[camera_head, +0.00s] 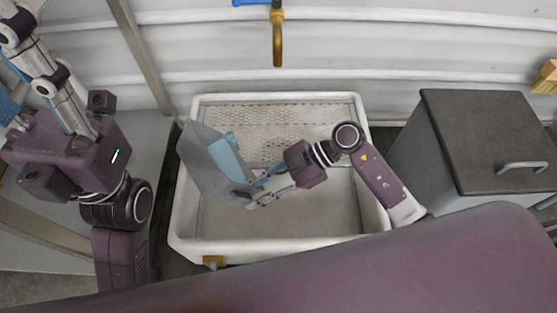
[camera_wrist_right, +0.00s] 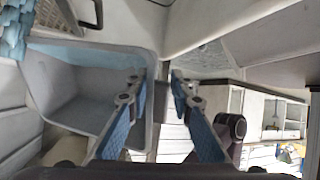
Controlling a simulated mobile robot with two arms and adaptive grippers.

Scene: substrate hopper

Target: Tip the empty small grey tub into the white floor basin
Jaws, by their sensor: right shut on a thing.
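The small grey tub (camera_head: 207,168) is tilted steeply on its side over the left part of the white floor basin (camera_head: 281,247). My right gripper (camera_head: 256,191) is shut on the tub's rim near its lower right corner. In the right wrist view, the tub (camera_wrist_right: 75,98) lies left of the fingers (camera_wrist_right: 158,92), with its rim between them. The inside that shows there is bare grey, with a light blue strip along the top. My left gripper (camera_head: 48,75) is raised at the far left, away from the tub; its finger opening is unclear.
A wire mesh (camera_head: 285,130) covers the basin's far part; its near floor is bare. A grey bin with a dark lid (camera_head: 490,135) stands to the right. A ribbed white wall and a brass tap (camera_head: 278,40) are behind the basin.

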